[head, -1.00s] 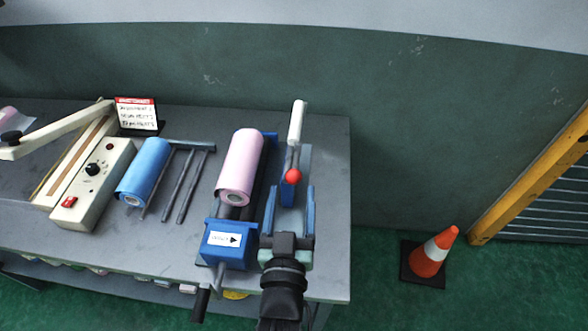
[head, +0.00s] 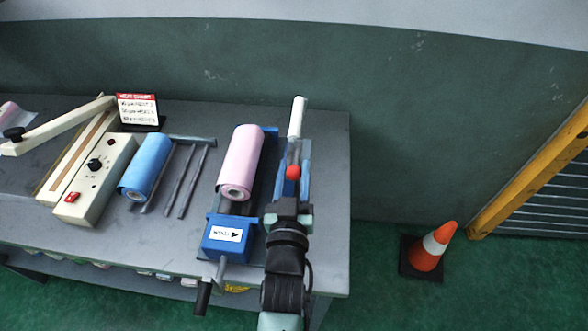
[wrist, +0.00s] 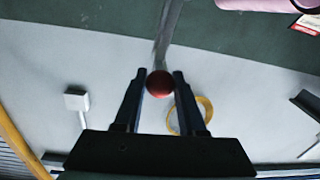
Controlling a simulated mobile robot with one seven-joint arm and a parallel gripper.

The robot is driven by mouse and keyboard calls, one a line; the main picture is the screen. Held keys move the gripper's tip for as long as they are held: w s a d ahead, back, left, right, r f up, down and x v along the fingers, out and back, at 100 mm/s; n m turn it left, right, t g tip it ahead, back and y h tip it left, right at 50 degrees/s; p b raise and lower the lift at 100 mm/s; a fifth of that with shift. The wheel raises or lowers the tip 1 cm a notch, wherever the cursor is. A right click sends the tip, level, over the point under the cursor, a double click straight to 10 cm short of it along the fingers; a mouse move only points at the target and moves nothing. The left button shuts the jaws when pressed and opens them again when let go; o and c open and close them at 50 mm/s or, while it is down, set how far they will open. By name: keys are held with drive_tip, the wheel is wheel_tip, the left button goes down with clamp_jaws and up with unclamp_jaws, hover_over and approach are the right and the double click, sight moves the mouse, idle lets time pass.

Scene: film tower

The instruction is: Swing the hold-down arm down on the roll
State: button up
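The hold-down arm is a grey rod with a white roller (head: 297,118) at its far end and a red ball knob (head: 292,172) at its near end. It stands raised to the right of the pink roll (head: 241,160), apart from it. The roll lies on the blue winder (head: 227,238). My gripper (head: 293,180) reaches up to the knob from the near side. In the wrist view, the red knob (wrist: 159,83) sits between my two dark fingertips (wrist: 159,75), which are apart with slim gaps beside it. Whether a finger touches it is unclear.
A blue roll (head: 147,165) and a rack of grey bars (head: 185,180) lie left of the winder. A cream sealer (head: 97,175) and a sign (head: 137,111) are further left. A crank handle (head: 202,299) juts from the bench front. An orange cone (head: 430,248) stands on the floor at right.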

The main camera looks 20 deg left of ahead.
clamp_jaws()
idle(1.0)
